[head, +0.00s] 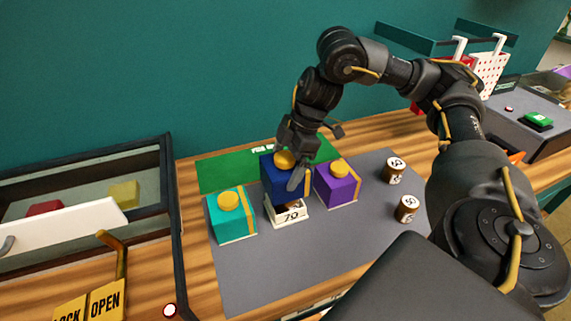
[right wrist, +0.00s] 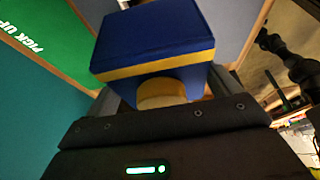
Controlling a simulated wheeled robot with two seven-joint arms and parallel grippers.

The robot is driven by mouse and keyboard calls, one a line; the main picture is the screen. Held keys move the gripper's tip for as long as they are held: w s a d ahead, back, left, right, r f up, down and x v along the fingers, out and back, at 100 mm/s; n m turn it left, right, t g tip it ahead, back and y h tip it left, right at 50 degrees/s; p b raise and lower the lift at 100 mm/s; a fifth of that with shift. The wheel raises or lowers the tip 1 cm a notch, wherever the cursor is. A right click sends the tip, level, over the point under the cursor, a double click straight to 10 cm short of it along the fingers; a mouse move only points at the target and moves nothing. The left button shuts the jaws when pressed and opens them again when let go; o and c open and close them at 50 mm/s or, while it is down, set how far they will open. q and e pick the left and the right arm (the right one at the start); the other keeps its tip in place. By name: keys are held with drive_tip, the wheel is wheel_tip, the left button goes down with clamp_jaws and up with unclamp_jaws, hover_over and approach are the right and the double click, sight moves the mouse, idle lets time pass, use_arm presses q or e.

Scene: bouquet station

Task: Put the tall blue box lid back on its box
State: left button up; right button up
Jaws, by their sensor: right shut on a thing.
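The tall blue lid (head: 270,180) has a gold knob (head: 284,159) on top and a gold band. My right gripper (head: 290,168) is shut on the knob from above, its fingers partly covering the lid. In the right wrist view the lid (right wrist: 155,35) stands beyond the fingers, with the knob (right wrist: 162,94) between them. A low white open box (head: 289,218), marked with a number, is just below and in front of the lid in the picture. Something brown shows inside it. I cannot tell exactly how the lid lines up with it. My left gripper is not in view.
A teal box (head: 228,222) stands left of the lid and a purple box (head: 333,187) close on its right. Two labelled brown jars (head: 395,170) (head: 406,209) stand farther right on the grey mat (head: 270,270). A green pad (head: 215,172) lies behind.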

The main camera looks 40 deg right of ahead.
drive_tip(key=shift+s+f+b, duration=0.1)
drive_tip(key=shift+f+b, duration=0.25)
drive_tip(key=shift+f, duration=0.25)
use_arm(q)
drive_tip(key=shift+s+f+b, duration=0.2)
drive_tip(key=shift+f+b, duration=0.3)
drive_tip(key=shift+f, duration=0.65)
use_arm(e)
drive_tip(key=shift+f, duration=1.4)
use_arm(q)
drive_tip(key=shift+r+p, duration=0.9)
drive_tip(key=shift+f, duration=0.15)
use_arm(e)
drive_tip(key=shift+f, duration=1.6)
idle(0.7)
drive_tip(key=o, duration=0.7)
drive_tip(key=shift+o, duration=0.2)
